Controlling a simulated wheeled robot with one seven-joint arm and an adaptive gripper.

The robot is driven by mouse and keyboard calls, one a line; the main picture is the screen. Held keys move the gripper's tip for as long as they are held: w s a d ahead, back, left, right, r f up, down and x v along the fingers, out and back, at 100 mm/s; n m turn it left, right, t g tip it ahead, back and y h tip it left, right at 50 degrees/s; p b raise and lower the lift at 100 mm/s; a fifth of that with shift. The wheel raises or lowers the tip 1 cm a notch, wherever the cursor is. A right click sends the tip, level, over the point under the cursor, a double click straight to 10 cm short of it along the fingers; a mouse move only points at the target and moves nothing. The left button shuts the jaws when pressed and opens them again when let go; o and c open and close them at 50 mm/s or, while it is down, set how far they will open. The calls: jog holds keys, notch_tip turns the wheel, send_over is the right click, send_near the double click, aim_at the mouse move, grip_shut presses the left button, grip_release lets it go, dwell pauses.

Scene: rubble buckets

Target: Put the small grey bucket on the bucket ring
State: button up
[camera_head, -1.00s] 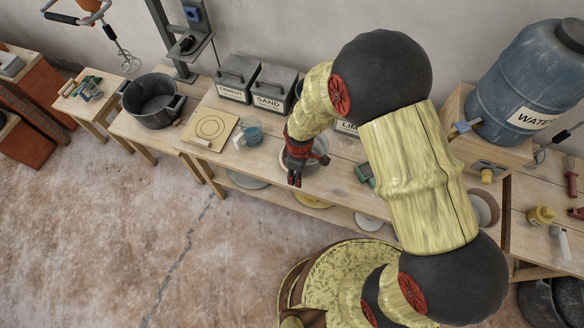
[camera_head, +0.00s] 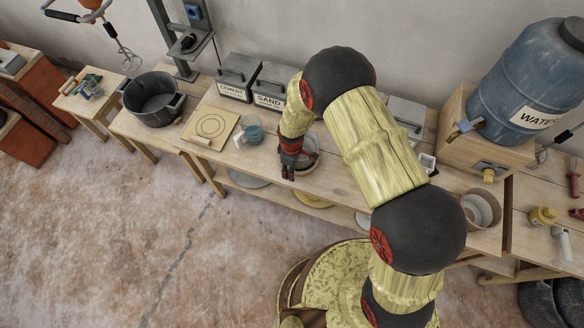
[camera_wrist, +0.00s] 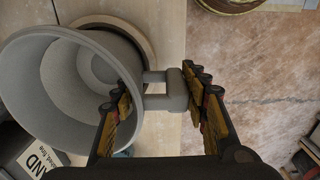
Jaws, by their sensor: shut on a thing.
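The small grey bucket (camera_head: 311,142) is at the front part of the long bench in the head view, partly hidden by my arm. In the wrist view the bucket (camera_wrist: 45,85) fills the left side, mouth facing the camera, and looks empty. My gripper also shows in the head view (camera_head: 288,174). I cannot tell how high the bucket is held. The bucket ring (camera_head: 211,127), circles drawn on a pale square board, lies bare on the bench to the left.
CEMENT (camera_head: 235,78) and SAND (camera_head: 272,88) bins stand behind. A black tub (camera_head: 152,100) is left of the board. A blue water barrel (camera_head: 525,85) is at right.

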jog(key=o, duration=1.6)
notch_tip(320, 180, up, 12)
jog(key=shift+s+r, duration=0.1)
jog(key=shift+r, duration=0.1)
jog(key=s+d+r+m+t, duration=0.1)
jog(key=d+r+m, duration=0.3)
jog(key=r, duration=0.8)
jog(key=s+d+r+m+t, duration=0.15)
jog(key=d+r, duration=0.45)
jog(key=r, duration=0.7)
jog(key=s+d+r+m+t, duration=0.1)
jog(key=s+d+r+m, duration=0.1)
jog(key=s+d+r, duration=0.1)
jog(key=s+d+r+m+t, duration=0.1)
jog(key=s+d+r+m, duration=0.2)
jog(key=s+r, duration=0.3)
jog(key=s+d+r+m+t, duration=0.1)
jog(key=s+d+r+m, duration=0.2)
jog(key=s, duration=0.4)
jog(key=shift+s+d+r+m, duration=0.25)
jog(key=shift+s+r, duration=0.15)
jog(key=shift+r, duration=0.25)
